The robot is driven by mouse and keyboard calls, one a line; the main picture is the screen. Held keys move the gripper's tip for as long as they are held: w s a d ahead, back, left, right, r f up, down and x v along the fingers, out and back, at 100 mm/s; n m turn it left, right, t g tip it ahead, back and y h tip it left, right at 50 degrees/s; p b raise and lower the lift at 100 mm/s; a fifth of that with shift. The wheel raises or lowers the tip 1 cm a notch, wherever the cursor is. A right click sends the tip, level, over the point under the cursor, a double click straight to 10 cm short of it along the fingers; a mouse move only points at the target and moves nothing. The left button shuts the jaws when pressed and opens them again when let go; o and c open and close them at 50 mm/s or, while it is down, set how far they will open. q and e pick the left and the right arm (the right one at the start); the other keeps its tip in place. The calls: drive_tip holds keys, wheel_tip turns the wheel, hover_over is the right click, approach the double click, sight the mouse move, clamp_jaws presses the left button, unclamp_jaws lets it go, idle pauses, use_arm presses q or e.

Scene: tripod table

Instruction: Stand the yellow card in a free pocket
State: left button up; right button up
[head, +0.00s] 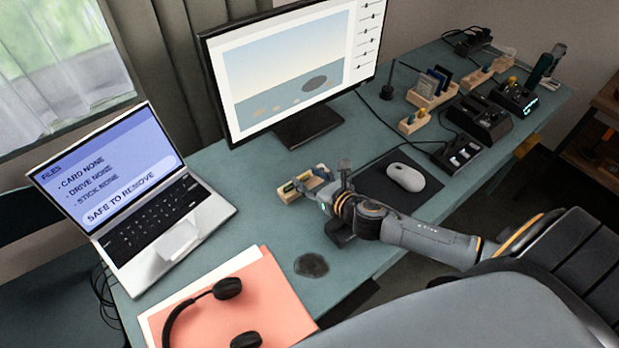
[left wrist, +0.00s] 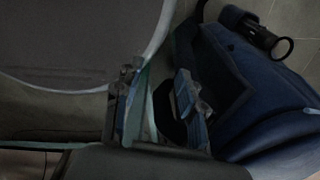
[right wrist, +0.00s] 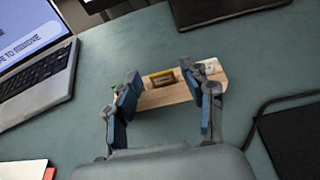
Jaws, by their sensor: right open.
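A small wooden holder (right wrist: 185,92) lies below my right gripper (right wrist: 168,82). A yellow-edged piece (right wrist: 162,78), which looks like the yellow card, sits in a slot of this holder, between the open fingers in the right wrist view. I cannot tell whether the fingers touch anything. In the head view the holder (head: 312,184) is partly hidden by my right gripper (head: 334,184). A wooden rack (head: 432,99) with several upright dark and blue cards stands at the back right. Its free pockets are too small to make out. My left gripper (left wrist: 157,80) is open and empty in its dim wrist view.
A laptop (head: 160,210) and monitor (head: 295,75) stand to the left and back. A mouse (head: 405,176) is on a dark mat right of my gripper. Headphones (head: 228,288) lie on a pink folder. Black docks (head: 478,117) and small wooden blocks crowd the table's right end.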

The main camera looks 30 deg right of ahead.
drive_tip(key=v, duration=1.2)
drive_tip(key=shift+f, duration=0.1)
idle(0.4)
